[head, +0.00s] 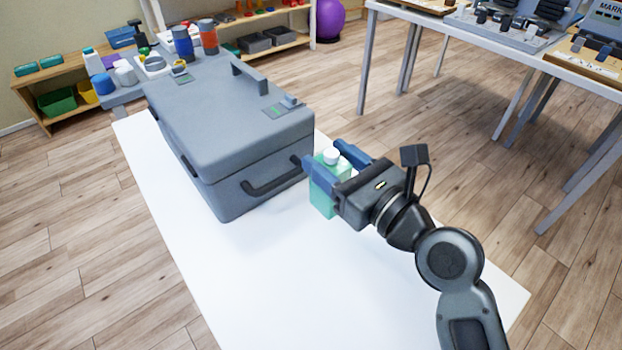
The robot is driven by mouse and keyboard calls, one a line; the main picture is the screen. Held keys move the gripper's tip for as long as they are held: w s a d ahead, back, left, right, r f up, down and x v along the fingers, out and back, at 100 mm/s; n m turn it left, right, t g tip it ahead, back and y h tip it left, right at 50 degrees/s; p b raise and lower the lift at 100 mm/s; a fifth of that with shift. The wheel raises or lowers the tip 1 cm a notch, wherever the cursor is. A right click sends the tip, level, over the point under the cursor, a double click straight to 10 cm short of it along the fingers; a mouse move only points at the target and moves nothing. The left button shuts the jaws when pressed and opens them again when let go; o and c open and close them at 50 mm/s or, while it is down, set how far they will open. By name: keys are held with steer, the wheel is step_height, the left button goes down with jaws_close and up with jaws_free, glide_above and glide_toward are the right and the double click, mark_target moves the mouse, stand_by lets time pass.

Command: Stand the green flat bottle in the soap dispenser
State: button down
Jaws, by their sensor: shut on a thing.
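The green flat bottle (321,199) has a pale green body and a white cap. It is upright between the blue fingers of my gripper (326,160), which is shut on it. The bottle is just right of the grey case's front end, over the white table; I cannot tell whether its base touches the tabletop. My gripper hides part of its right side. A dark pump-topped bottle (141,37) stands at the far end, beyond the case. It looks like a soap dispenser, but it is small and partly hidden, so I cannot be sure.
A large grey case (225,115) with handles fills the far part of the white table (260,270). The near part is clear. Beyond the case are blue (183,43) and orange-topped (208,37) bottles. Another table (490,38) stands at the right.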

steer(key=w+a+f, duration=0.1)
steer(key=a+f, duration=0.1)
steer(key=shift+w+a, duration=0.3)
steer(key=shift+w, duration=0.05)
steer(key=shift+f+b, duration=0.95)
steer(key=shift+f, duration=1.05)
steer(key=shift+f, duration=0.1)
steer(key=shift+c, duration=1.9)
jaws_free()
